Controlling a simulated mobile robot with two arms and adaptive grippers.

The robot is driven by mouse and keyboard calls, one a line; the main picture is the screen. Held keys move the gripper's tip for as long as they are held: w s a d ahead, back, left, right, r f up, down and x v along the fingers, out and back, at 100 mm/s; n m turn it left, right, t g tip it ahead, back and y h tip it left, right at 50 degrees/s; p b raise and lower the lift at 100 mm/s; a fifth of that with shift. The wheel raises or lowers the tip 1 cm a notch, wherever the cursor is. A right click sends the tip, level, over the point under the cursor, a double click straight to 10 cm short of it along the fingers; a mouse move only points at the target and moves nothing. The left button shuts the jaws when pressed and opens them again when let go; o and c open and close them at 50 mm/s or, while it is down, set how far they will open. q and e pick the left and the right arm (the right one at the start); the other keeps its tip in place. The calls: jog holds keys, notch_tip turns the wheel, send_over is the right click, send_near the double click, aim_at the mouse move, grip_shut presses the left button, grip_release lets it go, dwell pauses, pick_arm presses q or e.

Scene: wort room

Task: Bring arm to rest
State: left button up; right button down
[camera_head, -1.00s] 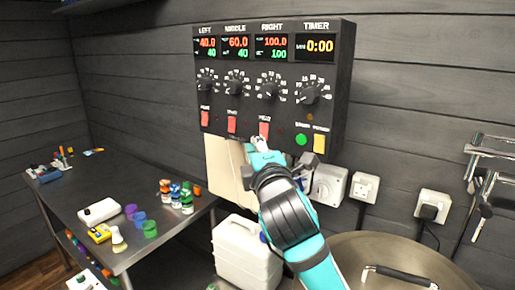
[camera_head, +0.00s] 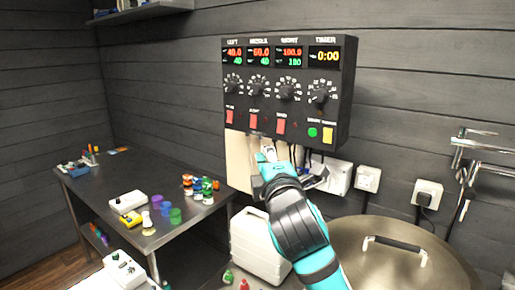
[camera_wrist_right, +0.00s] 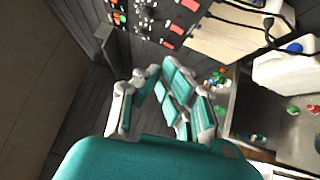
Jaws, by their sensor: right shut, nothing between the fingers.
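My right arm reaches up from the bottom of the head view. Its gripper (camera_head: 268,152) is shut and empty, just below the lower edge of the black control panel (camera_head: 265,108), in front of a pale board (camera_head: 238,165). In the right wrist view the gripper (camera_wrist_right: 165,88) shows with nothing held, and part of the panel (camera_wrist_right: 150,22) is beyond it at the top. The panel has lit displays, knobs and a row of red switches (camera_head: 281,126). My left gripper is not in view.
A metal table (camera_head: 105,180) with small jars and boxes stands at left. A white canister (camera_head: 258,250) is beside my forearm. A large lidded kettle (camera_head: 430,270) is at lower right. Sockets (camera_head: 368,179) and a wall rack (camera_head: 470,150) are on the right.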

jog(key=s+d+f+m+g+h, duration=0.1)
jog(key=s+d+f+m+g, duration=0.25)
jog(key=f, duration=0.75)
jog(key=s+d+f+m+g, duration=0.2)
jog(key=s+d+f+m, duration=0.2)
jog(key=f, duration=0.6)
jog(key=s+d+f+m+g+h, duration=0.1)
jog(key=s+d+f+m+g, duration=0.25)
jog(key=f, duration=0.75)
jog(key=s+d+f+m+g, duration=0.35)
jog(key=s+f, duration=0.45)
jog(key=s, duration=0.5)
jog(key=s+d+f+m+g, duration=0.4)
jog(key=s+f, duration=0.3)
jog(key=s, duration=0.6)
notch_tip(320, 180, down, 28)
jog(key=s+b, duration=0.1)
jog(key=b, duration=0.2)
pick_arm(q)
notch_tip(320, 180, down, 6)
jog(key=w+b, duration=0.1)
jog(key=b, duration=0.2)
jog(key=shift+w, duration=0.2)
pick_arm(e)
jog(key=s+d+f+g+h, duration=0.1)
jog(key=s+d+f, duration=0.1)
jog(key=s+f, duration=1.4)
notch_tip(320, 180, down, 3)
jog(key=shift+s+d+f, duration=0.15)
jog(key=shift+s+d, duration=0.25)
